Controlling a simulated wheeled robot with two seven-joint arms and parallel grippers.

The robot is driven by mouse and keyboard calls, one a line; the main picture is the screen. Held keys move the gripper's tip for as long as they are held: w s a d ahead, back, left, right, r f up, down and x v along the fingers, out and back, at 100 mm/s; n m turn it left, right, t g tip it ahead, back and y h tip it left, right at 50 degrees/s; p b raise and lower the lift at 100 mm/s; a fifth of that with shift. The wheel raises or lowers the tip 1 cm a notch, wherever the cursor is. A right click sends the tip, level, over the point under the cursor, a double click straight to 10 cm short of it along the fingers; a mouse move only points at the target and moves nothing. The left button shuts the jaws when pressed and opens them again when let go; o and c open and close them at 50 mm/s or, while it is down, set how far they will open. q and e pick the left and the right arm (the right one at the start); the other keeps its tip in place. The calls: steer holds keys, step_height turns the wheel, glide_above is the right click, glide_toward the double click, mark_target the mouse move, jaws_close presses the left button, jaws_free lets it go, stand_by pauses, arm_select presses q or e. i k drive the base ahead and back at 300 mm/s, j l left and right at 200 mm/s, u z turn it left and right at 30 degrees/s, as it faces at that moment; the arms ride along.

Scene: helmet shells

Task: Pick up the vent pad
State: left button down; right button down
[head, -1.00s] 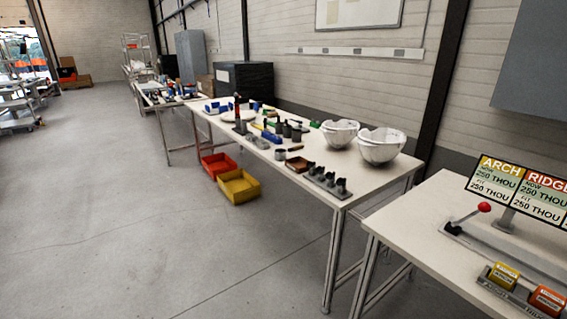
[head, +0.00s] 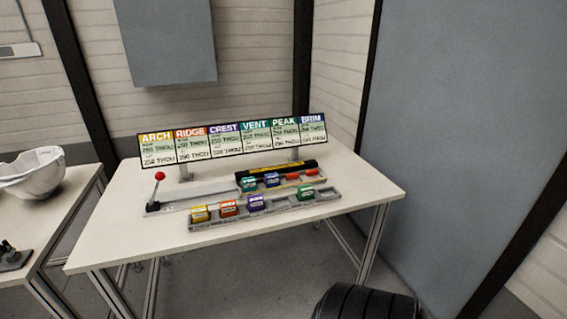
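A small teal pad (head: 249,184) sits at the left end of a black holder (head: 283,170) behind the front rack, on the white table. Its colour looks like the VENT heading on the sign board (head: 235,142), but its own label is too small to read. A green pad (head: 306,192) of similar colour sits near the right end of the grey front rack (head: 220,225). Neither of my grippers is in view.
The front rack also holds a yellow pad (head: 199,213), an orange pad (head: 228,208) and a purple pad (head: 256,202). A blue pad (head: 271,180) is beside the teal one. A red-knobbed lever (head: 160,176) stands left. The table's front left is clear.

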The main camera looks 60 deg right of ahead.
mark_target(248, 183)
steer(key=z, duration=1.65)
steer(key=j+z, duration=0.2)
steer(key=z, duration=0.15)
steer(key=j+z, duration=0.15)
steer(key=z, duration=0.2)
steer(key=k+j+z, duration=0.1)
steer(key=z, duration=0.3)
